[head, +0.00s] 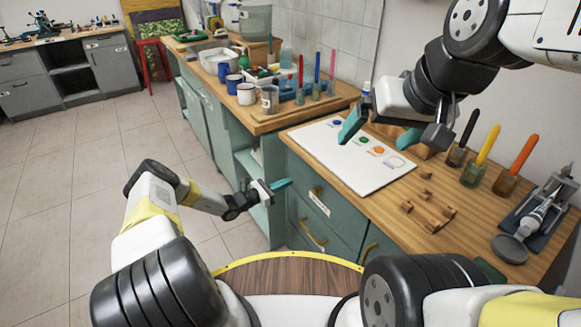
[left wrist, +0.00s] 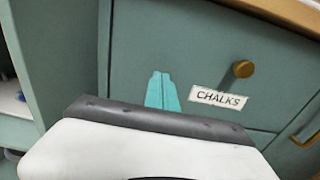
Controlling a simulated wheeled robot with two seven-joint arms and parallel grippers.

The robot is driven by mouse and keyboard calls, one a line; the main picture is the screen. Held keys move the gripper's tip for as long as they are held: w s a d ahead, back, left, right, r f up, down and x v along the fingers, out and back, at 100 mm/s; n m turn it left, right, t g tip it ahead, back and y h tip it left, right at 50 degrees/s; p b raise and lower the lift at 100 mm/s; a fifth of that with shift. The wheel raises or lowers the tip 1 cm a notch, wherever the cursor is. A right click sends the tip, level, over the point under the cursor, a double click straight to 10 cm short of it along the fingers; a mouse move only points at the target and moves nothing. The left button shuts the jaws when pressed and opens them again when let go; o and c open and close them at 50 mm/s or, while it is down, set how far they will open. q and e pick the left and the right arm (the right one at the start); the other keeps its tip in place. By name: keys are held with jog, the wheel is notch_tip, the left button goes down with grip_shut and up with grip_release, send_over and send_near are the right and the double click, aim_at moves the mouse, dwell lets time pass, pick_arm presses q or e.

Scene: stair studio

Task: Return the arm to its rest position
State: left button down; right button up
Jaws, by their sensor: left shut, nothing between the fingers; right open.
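My left gripper (head: 281,185) is low, beside the front of the green cabinet, its teal fingers together with nothing between them. In the left wrist view its shut fingertips (left wrist: 161,91) show against a drawer front (left wrist: 150,40) labelled "CHALKS". I cannot tell whether they touch the drawer. My right gripper (head: 380,132) hangs over the white board (head: 368,178) on the wooden counter, its teal fingers spread apart and empty. My right arm reaches in from the upper right.
The counter holds wooden pieces (head: 428,208), jars with black, yellow and orange sticks (head: 484,150), and a grey stand with a tube (head: 541,212). Mugs (head: 246,94) and bottles stand on the farther counter. Brass drawer knob (left wrist: 243,69) sticks out. Tiled floor (head: 75,160) at left is clear.

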pick_arm(q)
jog(key=v, duration=1)
jog(key=s+d+r+m+g+y, duration=0.1)
jog(key=s+r+m+g+y, duration=0.2)
jog(key=r+m, duration=0.5)
jog(key=s+d+r+m+g+y, duration=0.1)
jog(key=s+r+m+g, duration=0.25)
jog(key=r, duration=0.85)
jog(key=s+d+r+m+g+y, duration=0.1)
jog(key=s+r+m+g+y, duration=0.25)
jog(key=r, duration=0.55)
jog(key=s+a+r+m+t+y, duration=0.2)
jog(key=s+r+m, duration=0.3)
jog(key=s+r, duration=0.4)
jog(key=s+a+r+m+t+y, duration=0.3)
jog(key=s+r, duration=0.6)
jog(key=s, duration=0.6)
jog(key=shift+a+m+t, duration=0.35)
jog(key=shift+m+t, duration=0.25)
jog(key=shift+m, duration=0.5)
